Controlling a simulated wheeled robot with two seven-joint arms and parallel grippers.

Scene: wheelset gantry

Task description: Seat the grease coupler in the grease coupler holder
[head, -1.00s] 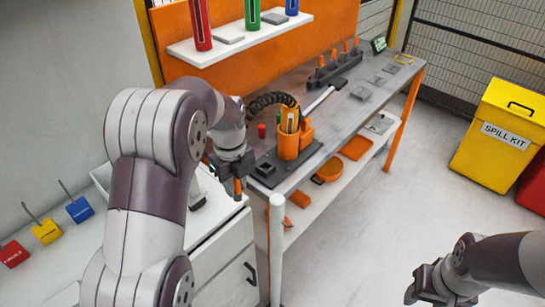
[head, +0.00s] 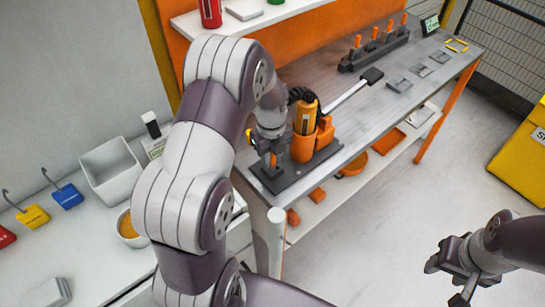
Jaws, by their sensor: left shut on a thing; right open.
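My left gripper (head: 270,160) is shut on the grease coupler, which is mostly hidden by the fingers and wrist. It is low over the near left end of a dark base plate (head: 300,172) on the bench, where the grease coupler holder stands. The holder is largely covered by the gripper, so I cannot tell whether the coupler is in it or just above it. An orange grease pump (head: 304,145) with a black coiled hose (head: 301,95) stands on the same plate, just right of the gripper. My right gripper (head: 455,270) is open and empty over the floor at lower right.
A lever with a black grip (head: 372,76) reaches out over the grey bench (head: 330,70). A dark rack with orange-topped pieces (head: 375,48) stands at the back. A white bin (head: 110,170) and an orange-filled bowl (head: 130,228) are on the left counter.

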